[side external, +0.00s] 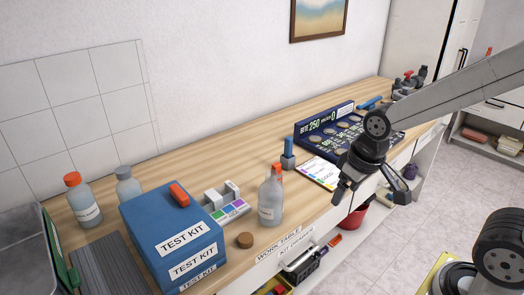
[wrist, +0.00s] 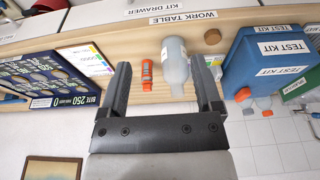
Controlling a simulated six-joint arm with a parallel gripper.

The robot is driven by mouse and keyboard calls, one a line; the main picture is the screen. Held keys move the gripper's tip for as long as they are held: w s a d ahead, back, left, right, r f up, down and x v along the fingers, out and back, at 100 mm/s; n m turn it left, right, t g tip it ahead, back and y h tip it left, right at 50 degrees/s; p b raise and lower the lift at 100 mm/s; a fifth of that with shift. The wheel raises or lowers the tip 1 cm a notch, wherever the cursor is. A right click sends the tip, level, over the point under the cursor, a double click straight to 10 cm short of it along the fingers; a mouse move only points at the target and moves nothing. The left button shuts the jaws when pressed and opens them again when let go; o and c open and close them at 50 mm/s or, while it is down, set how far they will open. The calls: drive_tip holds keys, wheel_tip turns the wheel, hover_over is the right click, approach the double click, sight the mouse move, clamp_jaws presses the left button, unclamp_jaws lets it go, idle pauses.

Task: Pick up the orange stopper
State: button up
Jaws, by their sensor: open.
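Small orange pieces show in several places, and I cannot tell for certain which is the orange stopper. One small orange item with a greyish band (wrist: 147,75) is beside the clear bottle (wrist: 174,60) in the wrist view; in the side view its orange top (side external: 277,167) shows partly behind the bottle (side external: 270,203). Another orange piece (side external: 179,194) lies on the blue test kit box (side external: 170,226). My gripper (side external: 373,193) is open and empty, above the table's front edge, right of the bottle. In the wrist view, the orange item and bottle appear between its fingers (wrist: 160,62).
A brown cork (side external: 245,240) sits between bottle and box. A bottle with an orange cap (side external: 83,201) stands at the back left. A colour card (side external: 318,173), a blue-topped block (side external: 288,153) and a dark blue test board (side external: 330,122) are near the gripper.

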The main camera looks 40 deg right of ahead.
drive_tip(key=g, duration=0.3)
hover_over(276, 164)
drive_tip(key=shift+f, duration=3.65)
drive_tip(key=shift+f, duration=0.1)
drive_tip(key=shift+f, duration=2.45)
clamp_jaws()
